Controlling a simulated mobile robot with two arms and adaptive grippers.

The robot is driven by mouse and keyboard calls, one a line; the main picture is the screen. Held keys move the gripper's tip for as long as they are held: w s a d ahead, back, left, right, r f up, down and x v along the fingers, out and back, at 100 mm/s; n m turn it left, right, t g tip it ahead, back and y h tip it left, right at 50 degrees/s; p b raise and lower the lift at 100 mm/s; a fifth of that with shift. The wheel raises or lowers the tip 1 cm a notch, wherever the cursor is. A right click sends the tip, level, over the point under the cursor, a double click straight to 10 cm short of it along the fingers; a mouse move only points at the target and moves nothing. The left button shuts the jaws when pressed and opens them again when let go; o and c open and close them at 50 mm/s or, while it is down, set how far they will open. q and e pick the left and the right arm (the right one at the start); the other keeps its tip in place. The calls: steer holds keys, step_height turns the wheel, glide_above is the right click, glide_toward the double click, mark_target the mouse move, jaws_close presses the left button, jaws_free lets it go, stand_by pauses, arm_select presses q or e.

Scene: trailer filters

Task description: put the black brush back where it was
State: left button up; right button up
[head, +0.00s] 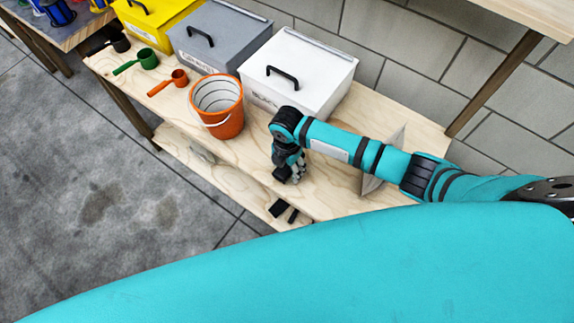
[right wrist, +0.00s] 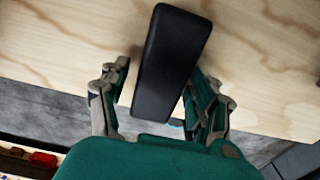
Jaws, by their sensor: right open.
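My right gripper (head: 290,174) is low over the front part of the wooden bench, right of the orange bucket. In the right wrist view its fingers (right wrist: 160,88) are open, one on each side of a black, rounded block that looks like the black brush (right wrist: 172,62). Gaps show between the block and both fingers. The block lies over the wood and reaches past its edge in that view. In the head view dark pieces (head: 278,209) show at the bench's front edge below the gripper; I cannot tell whether they are the brush. My left gripper is not in view.
On the wooden bench (head: 205,160) stand an orange bucket (head: 228,122), white box (head: 310,92), grey box (head: 235,52) and yellow box (head: 170,8). Orange (head: 165,85) and green (head: 140,60) scoops lie left. A grey pointed plate (head: 396,143) stands behind my right arm.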

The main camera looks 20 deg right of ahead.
step_height(320, 180, up, 12)
steer(key=shift+b, duration=0.35)
stand_by(0.5)
